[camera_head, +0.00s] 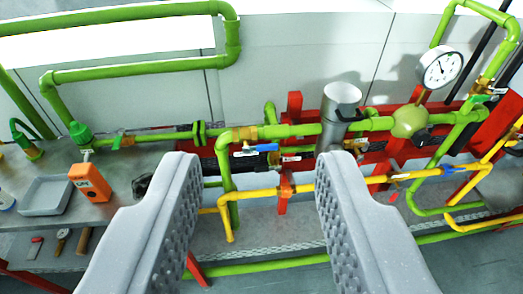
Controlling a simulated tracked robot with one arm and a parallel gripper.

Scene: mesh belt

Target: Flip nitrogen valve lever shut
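My gripper (258,168) is open and empty, with its two grey ridged fingers wide apart in the foreground. Between and beyond the fingertips, a blue lever (264,148) sits by the green pipe, with a small tag beside it. Another blue lever (451,169) is on the yellow pipe at right. A green lever (117,140) is on the green pipe at left, and a green handle (482,98) is at upper right. No readable label shows which lever is the nitrogen one. My fingers appear apart from all the levers.
Green pipes (140,66) and yellow pipes (262,193) run across red supports (295,104). A grey cylinder (338,112) and a pressure gauge (442,68) rise behind. An orange device (89,181) and a grey tray (46,196) lie on the left bench.

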